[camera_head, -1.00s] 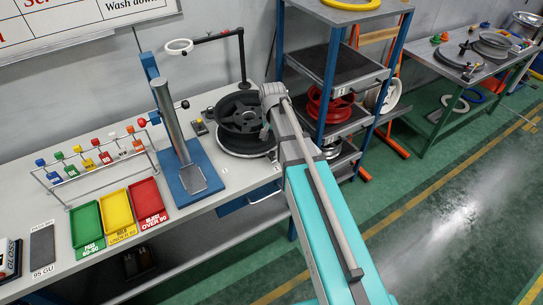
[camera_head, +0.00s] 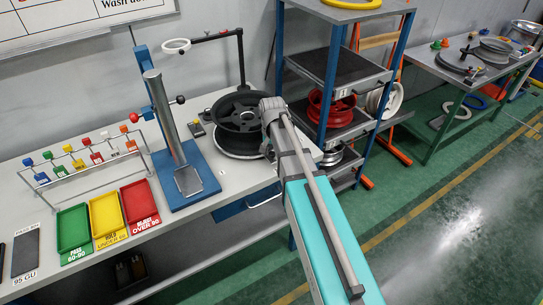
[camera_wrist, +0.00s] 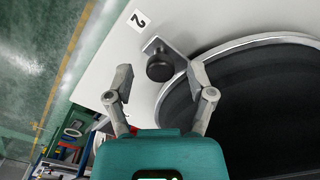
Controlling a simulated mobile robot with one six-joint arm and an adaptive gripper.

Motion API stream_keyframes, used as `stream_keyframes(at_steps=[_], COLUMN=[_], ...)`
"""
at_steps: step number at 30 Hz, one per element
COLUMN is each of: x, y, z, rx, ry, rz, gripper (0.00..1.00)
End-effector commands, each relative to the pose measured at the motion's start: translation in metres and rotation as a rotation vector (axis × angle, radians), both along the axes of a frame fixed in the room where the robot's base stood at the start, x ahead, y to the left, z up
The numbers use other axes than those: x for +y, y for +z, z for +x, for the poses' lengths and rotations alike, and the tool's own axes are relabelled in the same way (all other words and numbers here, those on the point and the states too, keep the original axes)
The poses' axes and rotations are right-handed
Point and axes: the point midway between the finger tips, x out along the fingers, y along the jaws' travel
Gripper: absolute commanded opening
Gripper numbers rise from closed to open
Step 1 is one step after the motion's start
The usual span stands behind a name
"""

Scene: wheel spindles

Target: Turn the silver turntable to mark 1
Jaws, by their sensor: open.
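The silver turntable (camera_wrist: 235,43) shows in the wrist view as a bright rim around a dark wheel (camera_wrist: 265,100). A black knob (camera_wrist: 160,68) on a grey bracket stands at its rim, near the white card with mark 2 (camera_wrist: 138,19). My gripper (camera_wrist: 158,82) is open, one finger on each side of the knob, with gaps visible; I cannot tell whether either finger touches it. In the head view the black wheel (camera_head: 238,108) sits on the turntable (camera_head: 235,152), partly hidden by my arm. I cannot make out mark 1.
A blue stand with a grey post (camera_head: 165,118) is left of the turntable. A ring on a bent arm (camera_head: 177,46) rises behind. Green, yellow and red trays (camera_head: 141,206) lie further left. A shelf rack (camera_head: 330,65) stands close on the right.

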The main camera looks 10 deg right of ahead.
Motion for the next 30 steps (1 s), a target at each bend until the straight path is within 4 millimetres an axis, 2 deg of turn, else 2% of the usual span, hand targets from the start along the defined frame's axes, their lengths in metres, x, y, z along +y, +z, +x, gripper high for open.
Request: stream_keyframes(at_steps=[13,14,24,25,30], x=[0.0004,0.0004,0.0006,0.0006,0.0024], y=[-0.0032,-0.0032,-0.0032,-0.0032,-0.0032], z=[0.0,0.0,0.0,0.0,-0.0001], rx=[0.0,0.0,0.0,0.0,0.0], ry=[0.001,0.001,0.001,0.001,0.0], rz=[0.0,0.0,0.0,0.0,0.0], gripper=[0.7,0.67,0.03,0.0,0.0])
